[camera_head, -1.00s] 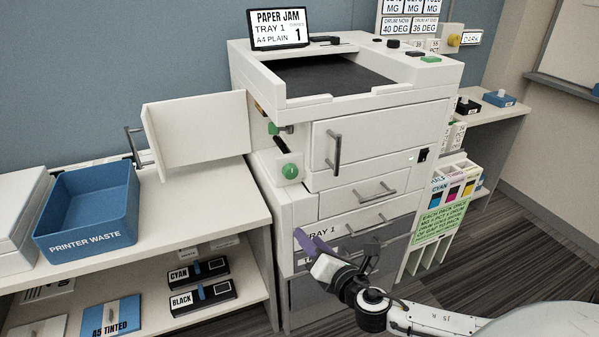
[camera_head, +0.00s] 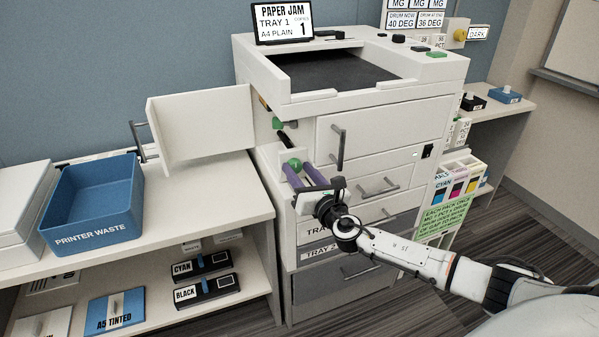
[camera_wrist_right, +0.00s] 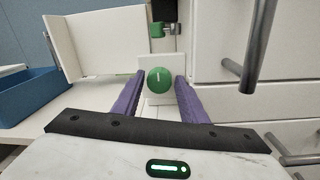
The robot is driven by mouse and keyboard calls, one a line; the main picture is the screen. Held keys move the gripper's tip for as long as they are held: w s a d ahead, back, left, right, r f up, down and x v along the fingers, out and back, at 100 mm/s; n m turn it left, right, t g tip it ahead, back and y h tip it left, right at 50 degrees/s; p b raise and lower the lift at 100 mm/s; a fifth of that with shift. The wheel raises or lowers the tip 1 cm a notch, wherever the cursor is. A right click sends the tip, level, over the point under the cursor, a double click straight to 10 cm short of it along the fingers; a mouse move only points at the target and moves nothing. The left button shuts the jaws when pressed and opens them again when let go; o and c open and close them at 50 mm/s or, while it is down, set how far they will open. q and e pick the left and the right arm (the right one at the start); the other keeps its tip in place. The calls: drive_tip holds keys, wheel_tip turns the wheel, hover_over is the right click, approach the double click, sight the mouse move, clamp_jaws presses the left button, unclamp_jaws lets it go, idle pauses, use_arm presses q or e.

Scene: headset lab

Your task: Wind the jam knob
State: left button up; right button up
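The green jam knob (camera_head: 295,164) sits on a white plate in the printer's open left side, and a white mark shows on its face. It also shows in the right wrist view (camera_wrist_right: 159,80). My right gripper (camera_head: 298,168) is open, its purple fingers on either side of the knob. In the right wrist view the fingers (camera_wrist_right: 158,92) show a gap on both sides of the knob; I cannot tell how far the tips reach along it. The printer's screen (camera_head: 283,21) reads PAPER JAM, TRAY 1, A4 PLAIN. My left gripper is not in view.
The printer's side door (camera_head: 201,130) stands open to the left. A green-tipped lever (camera_head: 279,124) is above the knob. Front handles (camera_head: 339,147) lie close to the right of my gripper. A blue PRINTER WASTE bin (camera_head: 94,207) stands on the left counter.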

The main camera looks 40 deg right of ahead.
drive_tip(key=shift+w, duration=0.1)
drive_tip(key=c, duration=0.8)
drive_tip(key=shift+o, duration=0.2)
